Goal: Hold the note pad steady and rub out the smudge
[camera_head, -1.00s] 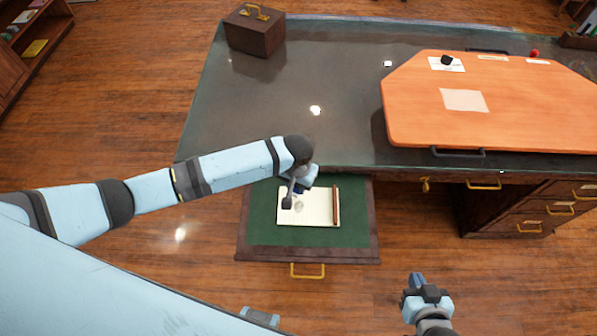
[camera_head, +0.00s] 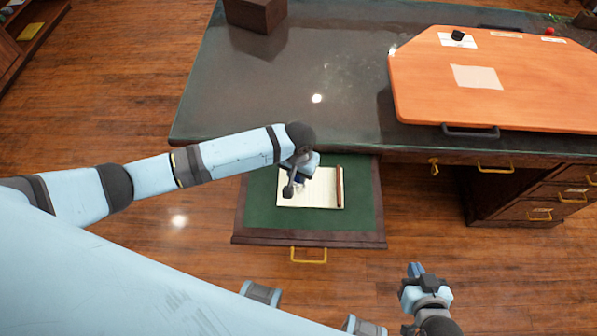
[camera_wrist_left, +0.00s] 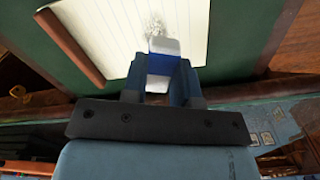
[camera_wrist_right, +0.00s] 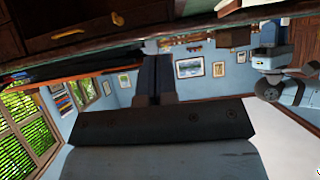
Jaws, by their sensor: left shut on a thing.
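The note pad (camera_head: 322,188), white and lined with a brown strip (camera_head: 339,186) along its right edge, lies on the green lining of an open drawer. It also shows in the left wrist view (camera_wrist_left: 105,28). The grey smudge (camera_wrist_left: 154,24) is on the page, just beyond the eraser. My left gripper (camera_head: 290,188) is over the pad's left part, shut on a white eraser with a blue sleeve (camera_wrist_left: 163,62). I cannot tell whether the eraser touches the paper. My right gripper (camera_head: 415,270) is shut and empty, right of the drawer, away from the pad.
The drawer (camera_head: 262,228) has a brass handle (camera_head: 308,257) in front. The dark desk top (camera_head: 250,100) is behind it, with a brown box (camera_head: 256,14) and an orange board (camera_head: 520,90). More drawers (camera_head: 540,200) are at right. Floor between drawer and right gripper is clear.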

